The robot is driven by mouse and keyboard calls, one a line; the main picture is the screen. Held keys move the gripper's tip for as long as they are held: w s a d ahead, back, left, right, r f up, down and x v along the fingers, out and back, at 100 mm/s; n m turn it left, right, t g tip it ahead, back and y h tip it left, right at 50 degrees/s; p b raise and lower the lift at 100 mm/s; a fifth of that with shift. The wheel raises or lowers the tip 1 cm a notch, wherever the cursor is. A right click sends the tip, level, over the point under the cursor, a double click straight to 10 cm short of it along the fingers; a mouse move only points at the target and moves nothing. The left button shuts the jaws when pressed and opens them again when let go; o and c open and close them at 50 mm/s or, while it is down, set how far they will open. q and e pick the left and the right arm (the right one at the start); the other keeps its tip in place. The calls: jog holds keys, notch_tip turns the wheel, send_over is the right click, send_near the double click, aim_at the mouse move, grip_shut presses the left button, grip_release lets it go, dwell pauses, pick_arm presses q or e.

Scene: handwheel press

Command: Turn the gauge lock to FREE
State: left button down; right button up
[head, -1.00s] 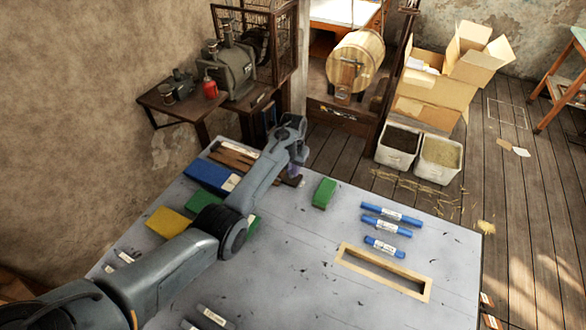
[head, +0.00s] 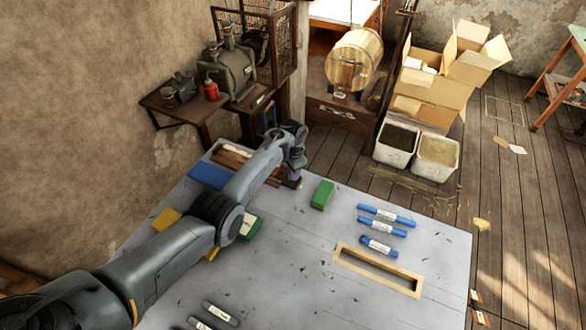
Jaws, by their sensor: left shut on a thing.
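My left gripper (head: 294,172) is at the far edge of the grey table (head: 300,265), beside the brown wooden pieces at its far left corner. It is shut on a small dark, purplish thing (head: 294,176), mostly hidden by the hand. I cannot tell whether this is the gauge lock. No FREE marking can be read in this view. My right gripper is not in view.
A green block (head: 322,195) stands just right of the left gripper. Blue labelled rods (head: 387,216) and a wood-framed slot (head: 345,251) lie farther right. A blue block (head: 207,176) and a yellow block (head: 166,219) lie left, partly behind my arm.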

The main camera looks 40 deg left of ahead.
pick_arm(q)
jog(key=m, duration=0.3)
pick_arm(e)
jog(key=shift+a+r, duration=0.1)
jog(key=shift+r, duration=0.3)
pick_arm(q)
jog(key=m, duration=0.2)
jog(key=shift+s+d+m+p, duration=0.1)
jog(key=shift+d+m+p, duration=0.05)
jog(key=shift+m+p, duration=0.2)
jog(key=m, duration=0.5)
jog(key=shift+s+d+b, duration=0.1)
jog(key=shift+s+b, duration=0.05)
jog(key=shift+b, duration=0.2)
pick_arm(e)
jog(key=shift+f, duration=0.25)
pick_arm(q)
jog(key=shift+m, duration=0.25)
jog(key=c, duration=1.1)
grip_release()
